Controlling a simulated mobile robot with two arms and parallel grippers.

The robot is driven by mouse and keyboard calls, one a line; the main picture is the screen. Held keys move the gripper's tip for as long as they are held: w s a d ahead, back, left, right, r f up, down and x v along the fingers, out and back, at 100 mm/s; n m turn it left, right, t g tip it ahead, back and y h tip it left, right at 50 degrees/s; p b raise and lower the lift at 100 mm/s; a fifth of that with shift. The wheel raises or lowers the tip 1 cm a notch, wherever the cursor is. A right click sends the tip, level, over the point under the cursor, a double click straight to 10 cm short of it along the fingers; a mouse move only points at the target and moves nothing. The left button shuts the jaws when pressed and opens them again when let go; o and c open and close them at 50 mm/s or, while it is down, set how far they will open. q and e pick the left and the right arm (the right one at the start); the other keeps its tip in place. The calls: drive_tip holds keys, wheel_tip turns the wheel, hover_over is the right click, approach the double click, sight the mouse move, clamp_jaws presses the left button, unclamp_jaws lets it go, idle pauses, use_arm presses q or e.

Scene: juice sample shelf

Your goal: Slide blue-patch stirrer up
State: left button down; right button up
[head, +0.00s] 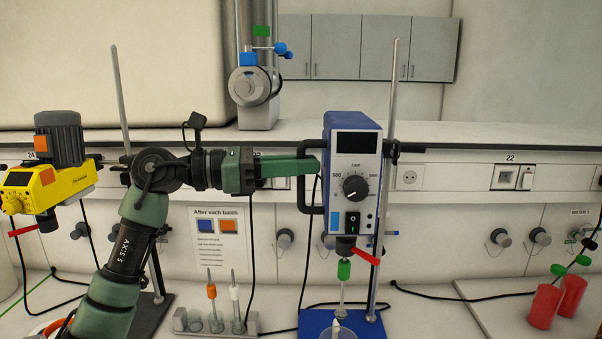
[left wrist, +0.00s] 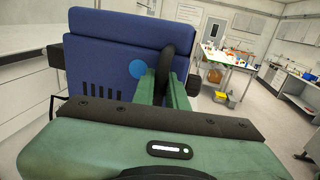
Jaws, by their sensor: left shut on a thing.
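The blue-patch stirrer (head: 352,175) is a blue box with a white front, a dial and a black switch. It sits upright on a metal rod (head: 391,110), with a small blue patch (head: 332,240) low on its front. Its blue body (left wrist: 120,50) fills much of the left wrist view, with a round blue patch (left wrist: 138,69) on it. My left gripper (head: 317,165) is shut on the stirrer's black side handle (head: 304,205). The handle (left wrist: 170,62) also shows between the fingers in the left wrist view. A red lever (head: 364,256) sticks out under the stirrer. My right gripper is out of view.
A yellow stirrer (head: 40,190) with an orange patch stands at the left on its own rod. A blue base (head: 312,324) and a clear vessel (head: 337,333) are below the blue stirrer. A rack (head: 240,327) holds several shafts. Red cups (head: 544,306) stand at the right.

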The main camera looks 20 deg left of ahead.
use_arm(q)
drive_tip(key=shift+a+r, duration=0.15)
drive_tip(key=shift+r, duration=0.3)
drive_tip(key=c, duration=1.4)
unclamp_jaws()
drive_tip(key=shift+c, duration=0.2)
drive_tip(key=shift+f, duration=0.1)
drive_tip(key=shift+f, duration=0.15)
drive_tip(key=b+v, duration=0.3)
drive_tip(key=v, duration=0.4)
drive_tip(key=shift+s+a+b, duration=0.2)
drive_tip(key=shift+a+b, duration=0.05)
drive_tip(key=shift+b, duration=0.15)
